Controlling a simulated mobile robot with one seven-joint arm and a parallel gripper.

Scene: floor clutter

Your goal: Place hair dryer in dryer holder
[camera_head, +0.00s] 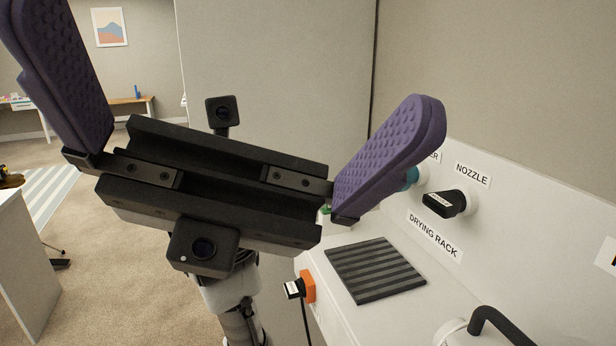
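My gripper (228,55) is held up close to the camera, its two purple ridged fingers spread wide. Nothing is between them. A wall label (434,157) ending in "ER" is partly hidden by the right finger. Below it, a teal object (412,178) on a pale mount shows only at its edge; I cannot tell whether it is the hair dryer or part of a holder. No complete hair dryer or dryer holder is recognisable.
A black nozzle (444,204) sits on a white wall mount under "NOZZLE". A dark ribbed mat (375,269) lies on the white counter (345,318). An orange piece (308,286) with a black plug is at the counter's edge. A curved black handle (500,322) shows bottom right. Carpet is open at left.

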